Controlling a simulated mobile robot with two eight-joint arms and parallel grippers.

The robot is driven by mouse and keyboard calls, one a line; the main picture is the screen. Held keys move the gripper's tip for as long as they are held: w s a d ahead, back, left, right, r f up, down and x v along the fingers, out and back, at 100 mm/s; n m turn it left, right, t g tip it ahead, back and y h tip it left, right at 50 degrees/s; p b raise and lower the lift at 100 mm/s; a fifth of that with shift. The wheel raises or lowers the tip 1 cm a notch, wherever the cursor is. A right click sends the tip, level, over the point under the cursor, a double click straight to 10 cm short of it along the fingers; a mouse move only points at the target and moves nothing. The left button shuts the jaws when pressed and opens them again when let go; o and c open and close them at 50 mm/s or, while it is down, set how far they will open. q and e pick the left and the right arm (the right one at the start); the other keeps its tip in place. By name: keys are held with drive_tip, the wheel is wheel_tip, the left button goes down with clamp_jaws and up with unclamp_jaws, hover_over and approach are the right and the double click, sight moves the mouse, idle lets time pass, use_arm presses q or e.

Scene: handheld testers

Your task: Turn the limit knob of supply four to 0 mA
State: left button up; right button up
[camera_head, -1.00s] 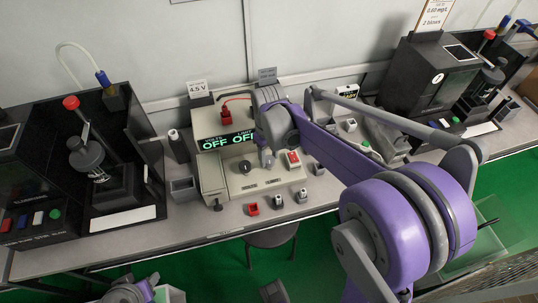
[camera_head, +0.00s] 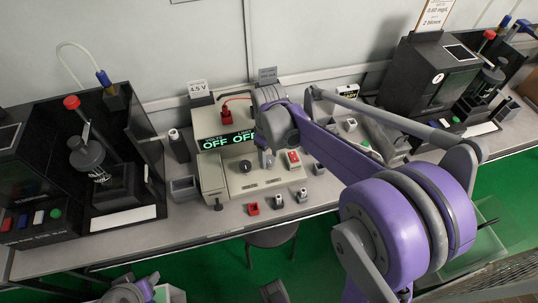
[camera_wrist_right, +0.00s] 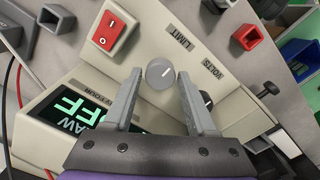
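The beige power supply (camera_head: 212,172) stands mid-bench, its green display (camera_head: 225,140) reading OFF twice. A card on top reads 4.5 V. My right gripper (camera_head: 265,160) is at its front panel, hiding the limit knob in the head view. In the right wrist view, the round grey limit knob (camera_wrist_right: 158,76) with a white pointer mark lies between the two fingertips of the right gripper (camera_wrist_right: 160,74). The fingers are apart, with narrow gaps seeming to show beside the knob. The dark volts knob (camera_head: 245,166) is left of the gripper.
A red rocker switch (camera_wrist_right: 113,32) is beside the limit knob. A red plug (camera_head: 226,116) with a cable is on the supply's top. Small red (camera_head: 253,209) and grey blocks lie along the bench front. Dark testers stand left (camera_head: 130,180) and right (camera_head: 425,75).

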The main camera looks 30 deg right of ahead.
sight(269, 159)
drive_tip(key=shift+o, duration=1.1)
drive_tip(key=shift+r, duration=0.1)
wheel_tip(269, 159, up, 11)
drive_tip(key=p, duration=0.1)
drive_tip(key=shift+f, duration=0.2)
drive_tip(key=s+a+f+m+t+p, duration=0.1)
drive_tip(key=s+a+m+t+p, duration=0.1)
drive_tip(key=s, duration=0.6)
drive_tip(key=s+a+f+m+t+p, duration=0.1)
drive_tip(key=s+a+m+t+p, duration=0.1)
drive_tip(key=s, duration=0.5)
drive_tip(key=a+t+p, duration=0.1)
drive_tip(key=a, duration=0.1)
drive_tip(key=shift+s+a+f, duration=0.35)
drive_tip(key=shift+s, duration=0.05)
